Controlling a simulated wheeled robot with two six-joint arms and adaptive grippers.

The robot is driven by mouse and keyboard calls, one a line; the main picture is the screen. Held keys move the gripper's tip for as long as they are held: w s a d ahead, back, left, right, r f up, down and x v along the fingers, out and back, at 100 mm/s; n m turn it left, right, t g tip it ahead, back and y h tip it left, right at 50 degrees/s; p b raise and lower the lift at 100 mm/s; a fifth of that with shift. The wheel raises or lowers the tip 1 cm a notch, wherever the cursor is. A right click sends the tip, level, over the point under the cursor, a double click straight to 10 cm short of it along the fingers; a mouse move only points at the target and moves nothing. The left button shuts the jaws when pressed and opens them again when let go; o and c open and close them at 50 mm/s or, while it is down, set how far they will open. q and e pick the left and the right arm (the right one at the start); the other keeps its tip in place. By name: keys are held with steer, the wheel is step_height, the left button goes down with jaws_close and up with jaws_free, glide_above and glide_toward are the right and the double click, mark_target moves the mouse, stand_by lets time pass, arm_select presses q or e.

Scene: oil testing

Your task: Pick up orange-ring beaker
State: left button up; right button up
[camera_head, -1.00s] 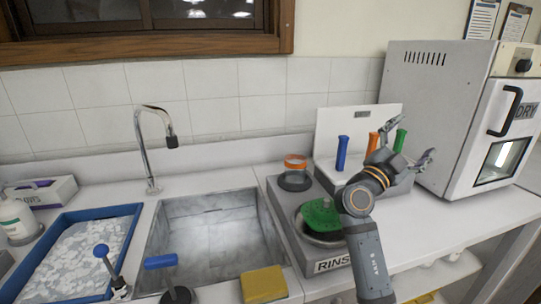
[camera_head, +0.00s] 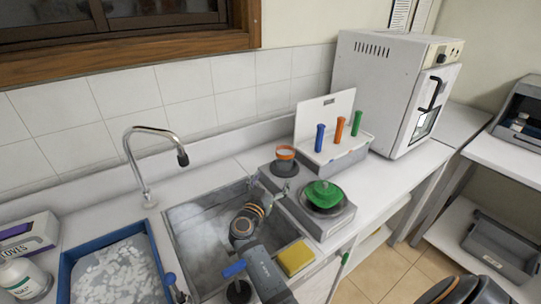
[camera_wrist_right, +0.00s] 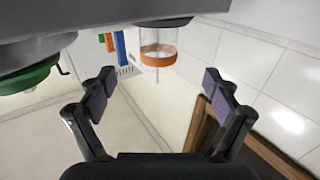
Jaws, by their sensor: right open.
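The orange-ring beaker (camera_head: 285,154) stands on the rear round spot of the grey rinse stand, right of the sink. In the right wrist view the clear beaker with its orange band (camera_wrist_right: 158,50) shows beyond the fingertips, roughly between them sideways. My right gripper (camera_head: 266,186) is open and empty over the sink's right edge, in front of the beaker and apart from it. Its two spread fingers also show in the wrist view (camera_wrist_right: 160,92). My left gripper is not in view.
A green-lidded vessel (camera_head: 323,195) sits on the front spot of the rinse stand, close to the right gripper. A rack (camera_head: 345,155) with blue, orange and green handles stands behind. A tap (camera_head: 150,150) rises behind the sink; a yellow sponge (camera_head: 295,258) lies in front.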

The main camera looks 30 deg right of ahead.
mark_target(282, 164)
steer(key=x, duration=0.2)
steer(key=p+x, duration=0.1)
steer(key=x, duration=0.2)
steer(key=shift+s+d+f, duration=0.2)
steer(key=shift+f, duration=0.05)
steer(key=shift+w+d+f, duration=0.1)
steer(key=shift+w+d, duration=0.05)
steer(key=shift+w, duration=0.15)
steer(key=shift+w+d+r+p, duration=0.1)
steer(key=shift+d+r+p, duration=0.1)
steer(key=shift+p, duration=0.2)
steer(key=p+x, duration=0.1)
steer(key=x, duration=0.1)
steer(key=shift+w+d+r+p, duration=0.2)
steer(key=shift+d+r+p, duration=0.05)
steer(key=shift+r+p, duration=0.1)
steer(key=shift+w+d+f, duration=0.45)
steer(key=shift+w+d, duration=0.3)
steer(key=shift+d, duration=0.1)
steer(key=shift+s+a+r, duration=0.1)
steer(key=shift+a+r, duration=0.05)
steer(key=c, duration=1.3)
